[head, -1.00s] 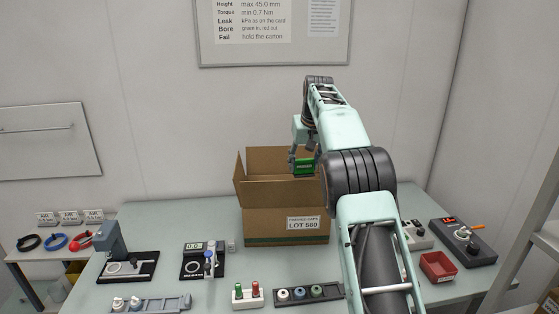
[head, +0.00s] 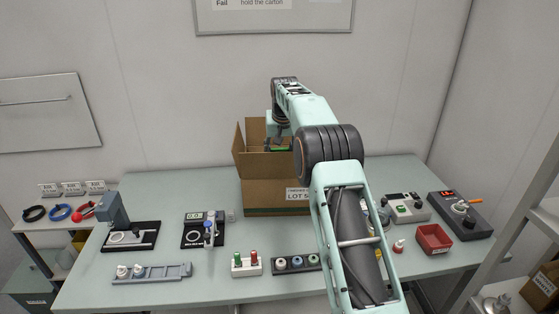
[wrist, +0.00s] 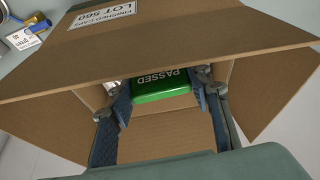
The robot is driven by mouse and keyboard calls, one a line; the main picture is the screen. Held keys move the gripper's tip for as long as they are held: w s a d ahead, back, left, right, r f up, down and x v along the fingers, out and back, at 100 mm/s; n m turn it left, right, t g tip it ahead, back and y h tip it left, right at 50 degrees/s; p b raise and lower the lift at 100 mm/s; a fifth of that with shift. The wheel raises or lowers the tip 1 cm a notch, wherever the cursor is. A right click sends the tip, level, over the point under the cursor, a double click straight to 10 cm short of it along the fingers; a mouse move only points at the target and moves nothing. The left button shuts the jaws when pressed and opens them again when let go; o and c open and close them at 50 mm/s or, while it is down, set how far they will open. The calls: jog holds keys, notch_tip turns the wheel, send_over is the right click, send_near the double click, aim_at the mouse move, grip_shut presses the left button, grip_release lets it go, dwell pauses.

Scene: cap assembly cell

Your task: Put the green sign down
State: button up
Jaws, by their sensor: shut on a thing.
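The green sign (wrist: 160,86), lettered "PASSED", is held between the fingers of my gripper (wrist: 167,98) in the wrist view. The open carton (wrist: 190,33), labelled "LOT 560", surrounds it below and at the sides, and bare cardboard shows beneath the sign. In the head view my gripper (head: 280,146) is at the mouth of the carton (head: 262,195), with only a sliver of the green sign (head: 281,150) visible. My arm hides the carton's right side. I cannot tell whether the sign touches the carton.
On the table (head: 150,205), a gauge stand (head: 113,215) and a meter block (head: 205,232) are left of the carton. A button box (head: 246,264) and a cap rack (head: 297,263) are in front. A red bin (head: 433,239) is at the right. Carton flaps stand open around my gripper.

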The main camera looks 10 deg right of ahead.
jog(key=shift+f, duration=2)
jog(key=shift+f, duration=0.5)
jog(key=shift+f, duration=0.1)
jog(key=o, duration=0.9)
jog(key=shift+c, duration=0.2)
